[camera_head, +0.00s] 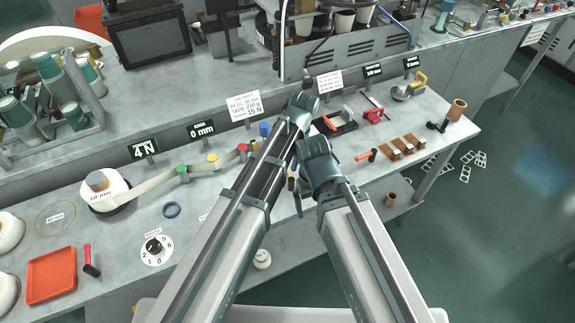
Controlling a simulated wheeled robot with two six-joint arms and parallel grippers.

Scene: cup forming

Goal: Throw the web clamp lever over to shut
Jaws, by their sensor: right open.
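A pale web strip (150,184) runs from a white roll (97,186) on the bench toward the right. Along its line stand a green knob (182,169), a yellow knob (212,157), a red knob (242,148) and a blue knob (264,130). I cannot tell which part is the web clamp lever; my arms hide the bench right of the blue knob. My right gripper (296,190) is open, low over the bench, right of the knobs. My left gripper (307,84) is farther back, near the bench's rear wall; its fingers are too small to read.
Displays reading 4 N (143,149) and 0 mm (201,129) stand behind the strip. A dial (154,248), a blue ring (172,210) and an orange tray (50,275) are at front left. Hand tools and brown blocks (403,146) lie at right.

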